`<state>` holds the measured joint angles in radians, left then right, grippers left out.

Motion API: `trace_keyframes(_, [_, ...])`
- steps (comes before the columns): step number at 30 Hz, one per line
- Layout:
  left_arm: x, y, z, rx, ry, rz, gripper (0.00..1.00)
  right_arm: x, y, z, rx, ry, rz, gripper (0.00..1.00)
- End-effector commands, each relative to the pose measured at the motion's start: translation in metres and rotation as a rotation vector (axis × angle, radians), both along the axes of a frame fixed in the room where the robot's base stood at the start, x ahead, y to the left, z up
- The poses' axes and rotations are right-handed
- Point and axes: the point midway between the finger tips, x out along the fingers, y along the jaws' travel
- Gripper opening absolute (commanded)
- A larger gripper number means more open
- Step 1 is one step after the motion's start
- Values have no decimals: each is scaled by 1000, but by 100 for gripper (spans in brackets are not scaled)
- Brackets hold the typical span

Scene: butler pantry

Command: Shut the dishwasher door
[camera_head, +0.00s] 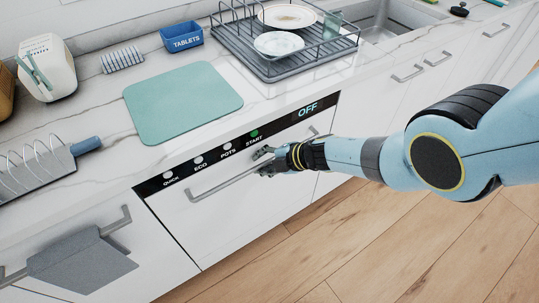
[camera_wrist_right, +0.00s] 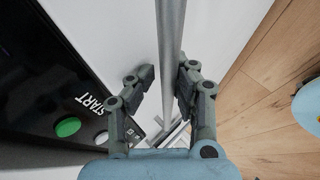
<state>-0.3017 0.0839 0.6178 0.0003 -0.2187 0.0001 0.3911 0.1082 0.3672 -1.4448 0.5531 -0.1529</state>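The dishwasher (camera_head: 235,220) has a white front under the counter, with a black control strip (camera_head: 184,174) along its top that reads OFF. Its door looks upright and about flush with the cabinets; I cannot tell whether a small gap is left. A long grey bar handle (camera_head: 222,184) runs across the door. My right gripper (camera_head: 262,162) is at the handle, right of its middle. In the right wrist view the gripper (camera_wrist_right: 167,76) is open, with the handle bar (camera_wrist_right: 170,30) between its fingers, closer to the right finger. My left gripper is not in view.
A grey towel (camera_head: 82,262) hangs on the handle at left. Wood floor (camera_head: 390,245) lies clear at right.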

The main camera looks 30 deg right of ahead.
Motion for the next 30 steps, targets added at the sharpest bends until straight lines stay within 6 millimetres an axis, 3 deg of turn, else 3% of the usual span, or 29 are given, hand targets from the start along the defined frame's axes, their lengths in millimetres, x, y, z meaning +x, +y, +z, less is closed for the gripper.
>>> trace_keyframes(11, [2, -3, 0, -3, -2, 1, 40, -17, -11, 13, -1, -1, 3, 23])
trace_keyframes(30, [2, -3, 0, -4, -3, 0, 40, -75, -51, 71, -1, -1, 0, 23])
